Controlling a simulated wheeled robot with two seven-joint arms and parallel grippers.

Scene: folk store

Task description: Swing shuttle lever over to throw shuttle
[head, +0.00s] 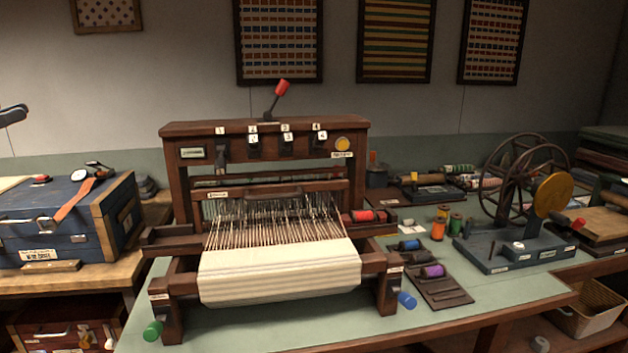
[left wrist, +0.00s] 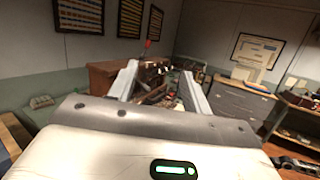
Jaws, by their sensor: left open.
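The wooden table loom (head: 265,128) stands on the green table with cream striped cloth (head: 280,272) at its front. A dark lever with a red knob (head: 281,87) rises from the middle of its top beam and leans to the right. The red knob also shows in the left wrist view (left wrist: 148,43). A red bobbin, seemingly the shuttle (head: 364,215), lies at the loom's right side. The left side box (head: 165,241) looks empty. My left gripper (left wrist: 158,86) is open and empty, apart from the loom; only a grey part shows at the head view's left edge. My right gripper is out of view.
A blue chest (head: 70,220) with an orange strap stands left of the loom. Thread spools (head: 438,228), a spool rack (head: 438,290) and a spinning wheel (head: 525,190) stand to the right. Framed textiles (head: 278,40) hang on the wall. The space above the loom is clear.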

